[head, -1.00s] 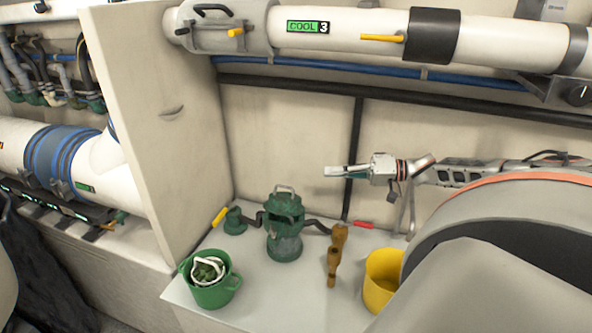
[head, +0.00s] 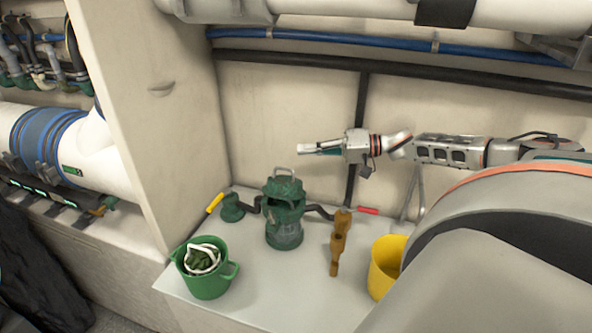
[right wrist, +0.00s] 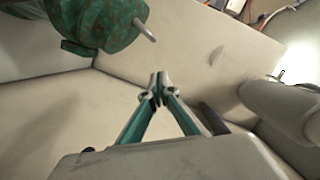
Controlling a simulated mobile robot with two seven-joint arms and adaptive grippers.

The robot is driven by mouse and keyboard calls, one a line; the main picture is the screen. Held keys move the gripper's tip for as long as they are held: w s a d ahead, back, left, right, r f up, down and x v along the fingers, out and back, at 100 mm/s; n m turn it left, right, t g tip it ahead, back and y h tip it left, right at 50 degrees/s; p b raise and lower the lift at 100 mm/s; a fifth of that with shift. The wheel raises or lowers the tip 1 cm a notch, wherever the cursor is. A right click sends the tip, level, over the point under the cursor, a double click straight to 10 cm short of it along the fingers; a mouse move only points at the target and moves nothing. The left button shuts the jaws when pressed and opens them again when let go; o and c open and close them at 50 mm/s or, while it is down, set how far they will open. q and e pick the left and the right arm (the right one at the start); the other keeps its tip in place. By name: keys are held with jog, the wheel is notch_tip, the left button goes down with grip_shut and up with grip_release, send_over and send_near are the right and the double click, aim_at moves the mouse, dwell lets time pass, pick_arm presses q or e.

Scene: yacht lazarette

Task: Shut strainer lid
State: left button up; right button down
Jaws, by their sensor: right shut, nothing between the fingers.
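The green, weathered strainer (head: 285,232) stands upright on the white shelf. Its green lid (head: 283,189) with a pale loop handle is at the top; a dark gap shows under it, so it looks raised or tilted. My right gripper (head: 302,149) is shut and empty, above and slightly right of the lid, apart from it. In the right wrist view, the closed fingertips (right wrist: 158,84) meet at the centre, and a green part of the strainer (right wrist: 105,22) with a pale rod shows at upper left. My left gripper is out of view.
A green bucket (head: 207,283) with pale and green contents stands front left, a yellow bucket (head: 384,270) at right. A brown tool-like object (head: 339,246) lies between strainer and yellow bucket. Yellow (head: 215,203) and red (head: 368,211) handles flank the strainer. A partition (head: 150,120) rises at left.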

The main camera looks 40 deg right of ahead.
aim_at(297, 178)
jog(key=shift+w+a+f+b, duration=0.3)
jog(key=shift+w+a+b, duration=0.15)
jog(key=shift+w+a, duration=0.25)
jog(key=shift+s+a+f+p, duration=0.3)
jog(key=shift+s+a+p, duration=0.15)
jog(key=shift+a, duration=0.2)
jog(key=shift+s+a+f, duration=0.2)
jog(key=shift+a+f, duration=0.05)
jog(key=shift+a, duration=0.05)
jog(key=shift+s+a+f, duration=0.15)
jog(key=shift+a+f, duration=0.2)
